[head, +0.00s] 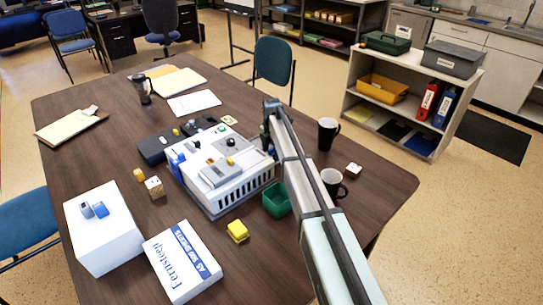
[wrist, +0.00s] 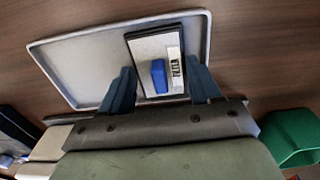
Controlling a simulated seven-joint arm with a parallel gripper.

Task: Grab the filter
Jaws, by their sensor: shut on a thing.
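The filter (wrist: 145,50) is a flat, dark-edged pale block with a blue tab and a printed label; it shows in the wrist view. My gripper (wrist: 161,70) has one dark finger on each side of it and is shut on it. The filter is over a pale grey tray (wrist: 75,62); I cannot tell whether it still touches the tray. In the head view my gripper (head: 268,143) is low behind the right side of the white machine (head: 215,165), and the filter and tray are hidden there.
A green bin (head: 276,199) stands right of the machine, close to my arm. Two dark mugs (head: 327,134) (head: 332,182) stand on the right. A yellow block (head: 237,231), a white box (head: 102,228) and a labelled carton (head: 183,262) are at the front.

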